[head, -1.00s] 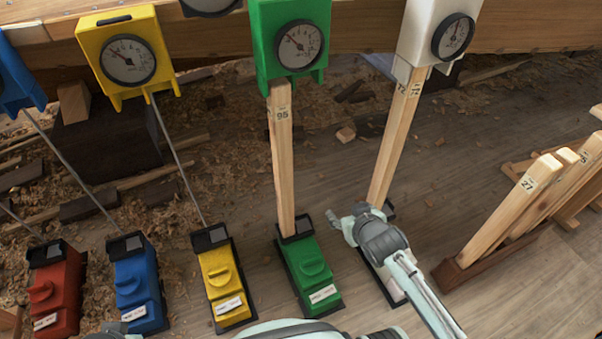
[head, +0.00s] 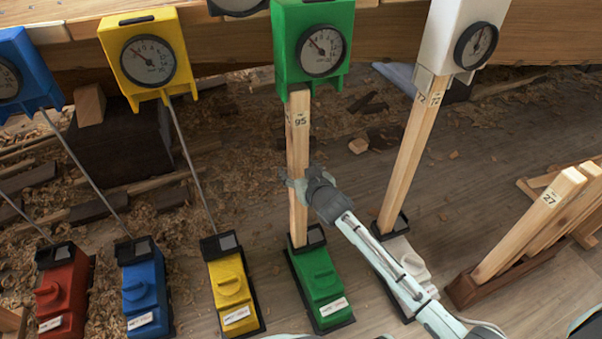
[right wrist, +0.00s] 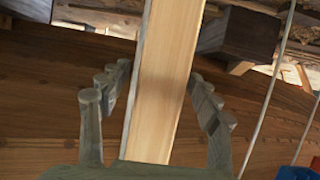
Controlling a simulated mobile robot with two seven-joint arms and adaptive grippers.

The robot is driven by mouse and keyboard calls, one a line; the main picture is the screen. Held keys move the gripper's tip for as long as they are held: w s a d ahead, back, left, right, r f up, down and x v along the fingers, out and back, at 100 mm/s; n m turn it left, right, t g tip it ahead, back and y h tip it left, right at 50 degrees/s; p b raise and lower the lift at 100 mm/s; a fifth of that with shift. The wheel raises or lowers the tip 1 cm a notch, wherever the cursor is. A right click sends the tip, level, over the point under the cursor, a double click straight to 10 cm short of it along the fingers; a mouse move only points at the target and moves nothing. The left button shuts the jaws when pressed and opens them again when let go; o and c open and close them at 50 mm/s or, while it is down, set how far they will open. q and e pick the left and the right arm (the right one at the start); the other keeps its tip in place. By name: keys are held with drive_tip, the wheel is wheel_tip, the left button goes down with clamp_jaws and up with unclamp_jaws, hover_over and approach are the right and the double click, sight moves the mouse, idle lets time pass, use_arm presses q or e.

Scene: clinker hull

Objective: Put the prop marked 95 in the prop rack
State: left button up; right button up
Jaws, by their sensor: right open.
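The prop marked 95 (head: 298,150) is a pale wooden post. It stands upright between the green gauge box (head: 283,40) above and the green jack (head: 318,280) below. My right gripper (head: 292,186) is at the prop's middle, below its label. In the right wrist view the open fingers (right wrist: 158,105) stand on either side of the prop (right wrist: 165,75), with gaps visible on both sides. The prop rack (head: 490,280), with a dark brown base, is at the right and holds several leaning props, one marked 27 (head: 530,220). My left gripper is out of view.
A second wooden prop (head: 412,160) stands under a white gauge box (head: 452,35), right of prop 95, on a white jack partly behind my right arm. Yellow, blue and red jacks (head: 232,290) (head: 144,290) (head: 62,295) stand at the left. Wood shavings and scraps cover the floor behind.

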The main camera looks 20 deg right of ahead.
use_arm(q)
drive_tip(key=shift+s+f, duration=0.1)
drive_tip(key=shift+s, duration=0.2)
use_arm(e)
drive_tip(key=shift+c, duration=0.5)
drive_tip(key=shift+c, duration=1.1)
clamp_jaws()
drive_tip(key=shift+w+r, duration=0.1)
drive_tip(key=shift+r, duration=0.05)
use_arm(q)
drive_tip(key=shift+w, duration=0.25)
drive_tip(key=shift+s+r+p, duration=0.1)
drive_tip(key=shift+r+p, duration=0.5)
use_arm(e)
drive_tip(key=shift+r, duration=0.45)
